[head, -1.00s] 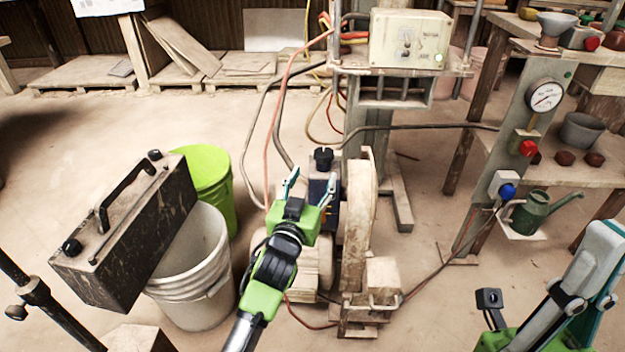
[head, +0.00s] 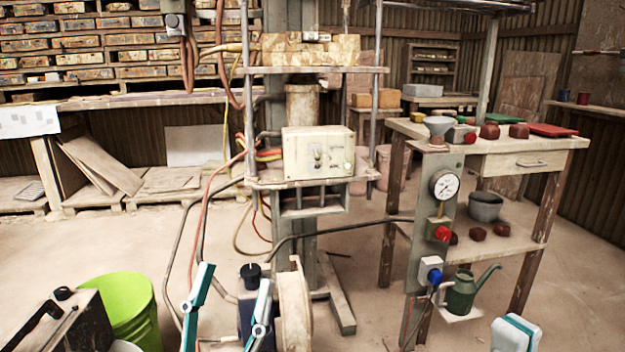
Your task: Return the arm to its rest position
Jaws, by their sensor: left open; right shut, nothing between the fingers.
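My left gripper (head: 235,281) rises from the bottom edge, left of centre, in the head view. Its two teal-edged fingers stand well apart with nothing held between them. Its base and arm are below the picture. My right gripper (head: 516,333) shows only as a pale, teal-edged tip at the bottom right. It is shut and empty, and the rest of it is out of view. It stands apart from the bench and the watering can.
The press frame, with a control box (head: 318,152), stands behind my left gripper. A gauge panel (head: 432,215), a green watering can (head: 462,293) and a wooden bench (head: 555,143) are at right. A lime bucket (head: 128,305) and a dark case (head: 80,325) are at lower left. Hoses hang near the press.

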